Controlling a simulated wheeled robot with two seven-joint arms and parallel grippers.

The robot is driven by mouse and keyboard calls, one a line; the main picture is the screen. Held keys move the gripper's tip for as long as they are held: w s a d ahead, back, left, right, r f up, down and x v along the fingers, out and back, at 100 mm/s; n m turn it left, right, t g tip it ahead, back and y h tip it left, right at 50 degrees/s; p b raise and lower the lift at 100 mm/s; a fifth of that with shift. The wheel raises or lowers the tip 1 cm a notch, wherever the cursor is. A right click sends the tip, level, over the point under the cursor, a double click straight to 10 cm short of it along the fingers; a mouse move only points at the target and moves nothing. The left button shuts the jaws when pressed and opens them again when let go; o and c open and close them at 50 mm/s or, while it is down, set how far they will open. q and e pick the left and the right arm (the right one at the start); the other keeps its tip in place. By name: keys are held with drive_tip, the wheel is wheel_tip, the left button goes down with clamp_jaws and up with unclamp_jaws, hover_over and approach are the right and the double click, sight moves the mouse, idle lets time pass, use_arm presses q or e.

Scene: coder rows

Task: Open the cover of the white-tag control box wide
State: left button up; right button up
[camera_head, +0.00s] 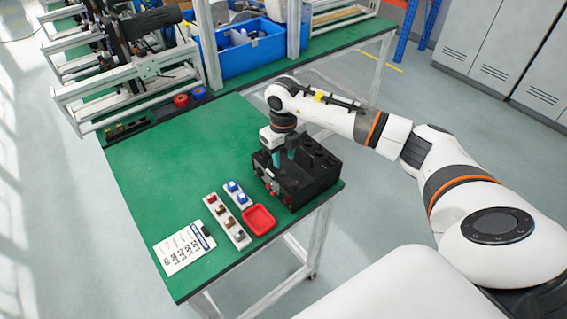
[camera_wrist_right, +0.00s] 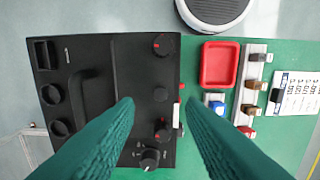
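The control box (camera_head: 312,178) is black and stands near the right edge of the green table. The right wrist view shows it from above (camera_wrist_right: 85,120), with round and rectangular openings, a raised bar (camera_wrist_right: 88,90) and several black knobs. A small white tag (camera_wrist_right: 177,113) is at the box's edge by the knobs. No raised cover shows; I cannot tell the cover's outline. My right gripper (camera_wrist_right: 160,103) is open, its teal fingers apart above the knob side, with the tag between them in the picture. In the head view this gripper (camera_head: 283,158) is over the box. My left gripper is out of view.
A red tray (camera_head: 259,220), white strips of coloured switches (camera_head: 226,221) and a printed sheet (camera_head: 184,249) lie beside the box. A blue bin (camera_head: 245,50) and metal frames (camera_head: 130,80) stand at the back. The green tabletop (camera_head: 160,165) left of the box is clear.

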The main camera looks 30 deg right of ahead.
sight(284, 172)
drive_tip(key=shift+f+p, duration=0.65)
drive_tip(key=shift+f, duration=1.9)
clamp_jaws()
